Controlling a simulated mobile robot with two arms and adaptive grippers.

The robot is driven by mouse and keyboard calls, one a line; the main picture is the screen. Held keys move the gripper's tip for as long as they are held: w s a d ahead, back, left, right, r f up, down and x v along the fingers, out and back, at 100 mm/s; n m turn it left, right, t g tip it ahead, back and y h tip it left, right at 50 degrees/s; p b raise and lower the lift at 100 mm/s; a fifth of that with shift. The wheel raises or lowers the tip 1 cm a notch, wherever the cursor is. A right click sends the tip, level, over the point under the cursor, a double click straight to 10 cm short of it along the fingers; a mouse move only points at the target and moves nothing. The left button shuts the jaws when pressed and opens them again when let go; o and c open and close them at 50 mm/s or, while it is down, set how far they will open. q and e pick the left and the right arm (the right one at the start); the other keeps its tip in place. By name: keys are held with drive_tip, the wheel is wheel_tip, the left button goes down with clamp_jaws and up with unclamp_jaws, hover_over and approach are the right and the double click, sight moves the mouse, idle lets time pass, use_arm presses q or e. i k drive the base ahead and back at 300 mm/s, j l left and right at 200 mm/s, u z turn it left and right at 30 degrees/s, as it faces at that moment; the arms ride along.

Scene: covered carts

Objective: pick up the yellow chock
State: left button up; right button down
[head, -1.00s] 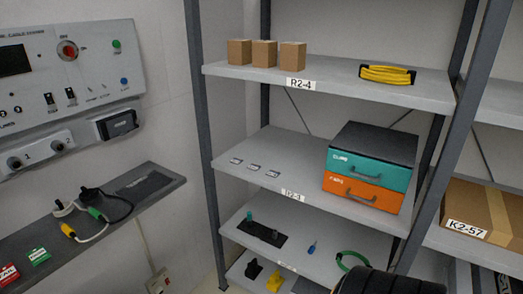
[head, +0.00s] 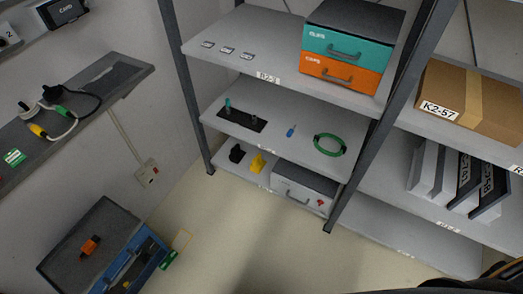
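The yellow chock (head: 258,162) sits on the bottom shelf of the middle rack, in the head view. It stands between a black chock (head: 237,153) on its left and a light grey box with a handle (head: 303,190) on its right. Neither of my grippers can be made out in this view, so nothing shows them near the chock.
Shelves above hold a green cable loop (head: 329,145), a blue screwdriver-like tool (head: 291,131) and teal and orange drawers (head: 345,58). A rack post (head: 350,185) stands right of the grey box. A blue case (head: 137,263) is at lower left. Floor before the rack is clear.

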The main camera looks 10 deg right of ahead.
sight(257, 165)
drive_tip(key=z, duration=0.25)
drive_tip(key=i+l, duration=0.2)
drive_tip(key=i+l+u, duration=0.15)
drive_tip(key=l, duration=0.25)
drive_tip(key=i+l, duration=0.25)
drive_tip(key=l+u, duration=0.1)
drive_tip(key=u, duration=1.6)
